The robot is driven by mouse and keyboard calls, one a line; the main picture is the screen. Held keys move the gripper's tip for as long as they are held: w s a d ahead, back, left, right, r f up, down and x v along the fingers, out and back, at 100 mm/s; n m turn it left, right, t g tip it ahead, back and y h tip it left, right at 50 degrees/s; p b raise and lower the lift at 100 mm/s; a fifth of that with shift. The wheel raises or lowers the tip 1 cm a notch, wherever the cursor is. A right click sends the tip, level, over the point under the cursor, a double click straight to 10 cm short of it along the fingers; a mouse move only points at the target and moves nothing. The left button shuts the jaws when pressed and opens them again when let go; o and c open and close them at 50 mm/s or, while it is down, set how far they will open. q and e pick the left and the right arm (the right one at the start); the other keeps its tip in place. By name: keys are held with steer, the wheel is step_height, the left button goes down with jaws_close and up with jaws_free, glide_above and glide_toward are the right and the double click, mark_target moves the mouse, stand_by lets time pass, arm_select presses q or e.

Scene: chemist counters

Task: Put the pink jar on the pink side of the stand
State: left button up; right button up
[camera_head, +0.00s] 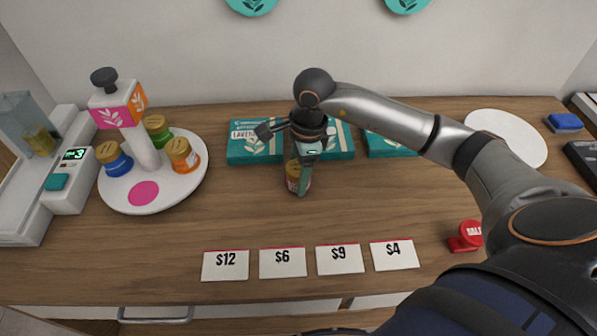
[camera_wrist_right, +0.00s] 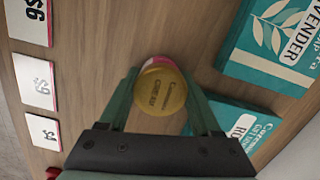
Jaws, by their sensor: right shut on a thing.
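The pink jar shows its gold lid in the right wrist view (camera_wrist_right: 159,91), with a sliver of pink at the lid's edge. My right gripper (camera_wrist_right: 160,100) is shut on the jar, one finger on each side. In the head view the jar (camera_head: 293,177) is at the middle of the counter, partly hidden by my right gripper (camera_head: 300,185). I cannot tell if it touches the wood. The round white stand (camera_head: 184,194) is at the left, with a pink spot (camera_head: 144,193) at its front and a pink-and-orange sign on its post. My left gripper is not in view.
Blue (camera_head: 115,161), green (camera_head: 157,130) and orange (camera_head: 182,155) jars stand on the stand. Teal boxes (camera_head: 250,150) lie behind my right gripper. Price cards (camera_head: 283,263) line the front edge. A scale (camera_head: 70,165) stands left of the stand. The wood between jar and stand is clear.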

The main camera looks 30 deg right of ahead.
steer(key=shift+f, duration=0.15)
steer(key=o, duration=1.4)
